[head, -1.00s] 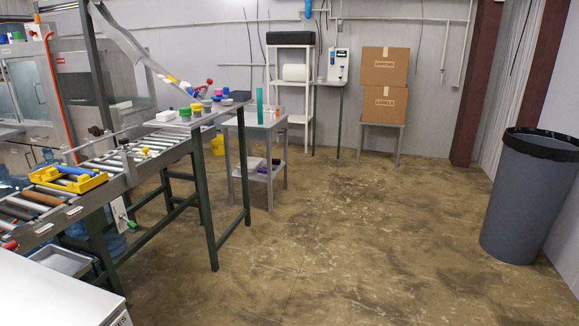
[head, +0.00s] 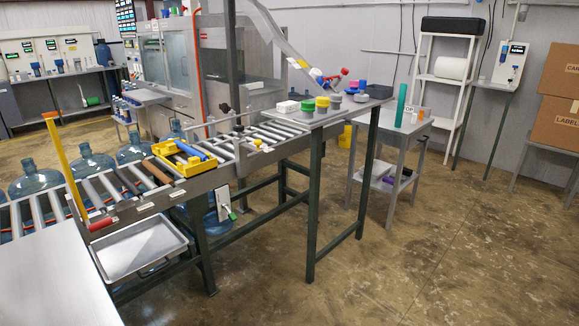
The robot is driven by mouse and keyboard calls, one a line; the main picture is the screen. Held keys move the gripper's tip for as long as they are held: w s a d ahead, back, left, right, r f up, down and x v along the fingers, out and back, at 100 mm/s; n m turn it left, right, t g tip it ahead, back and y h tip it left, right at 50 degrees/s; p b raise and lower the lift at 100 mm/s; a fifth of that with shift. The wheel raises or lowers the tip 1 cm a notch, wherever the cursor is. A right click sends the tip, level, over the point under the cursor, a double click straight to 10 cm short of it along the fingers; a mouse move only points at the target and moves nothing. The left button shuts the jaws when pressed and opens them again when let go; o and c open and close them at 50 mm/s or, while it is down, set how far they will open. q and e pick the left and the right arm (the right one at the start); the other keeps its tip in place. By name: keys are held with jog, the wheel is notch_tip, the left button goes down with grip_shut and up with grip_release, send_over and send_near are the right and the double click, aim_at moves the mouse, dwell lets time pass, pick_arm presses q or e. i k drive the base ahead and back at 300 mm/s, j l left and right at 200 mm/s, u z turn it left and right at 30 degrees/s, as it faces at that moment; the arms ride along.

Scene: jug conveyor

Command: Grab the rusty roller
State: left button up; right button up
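The rusty roller (head: 157,172) is a brown-orange cylinder lying across the roller conveyor (head: 240,167), among grey metal rollers. It is in the left part of the head view, just left of a yellow tray (head: 184,158) that holds a blue item and other pieces. Whether it is seated in the frame at both ends is too small to tell. Neither of my grippers shows in the head view.
Blue water jugs (head: 90,165) stand behind the conveyor. A metal tray (head: 138,248) sits below, and a pale countertop (head: 50,280) fills the lower left corner. The floor at the right is free.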

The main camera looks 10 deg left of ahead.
aim_at(165, 180)
jog(key=i+u, duration=0.25)
jog(key=u, duration=0.15)
jog(key=i+l+u, duration=0.1)
jog(key=i+u, duration=0.3)
jog(key=i+l+u, duration=0.15)
jog(key=u, duration=0.25)
jog(key=i+l, duration=0.15)
jog(key=l, duration=0.25)
jog(key=i+l, duration=0.15)
jog(key=l, duration=0.2)
jog(key=i+l, duration=0.1)
jog(key=l, duration=0.3)
jog(key=i+l, duration=0.15)
jog(key=i, duration=0.35)
jog(key=i+l, duration=0.15)
jog(key=i, duration=0.35)
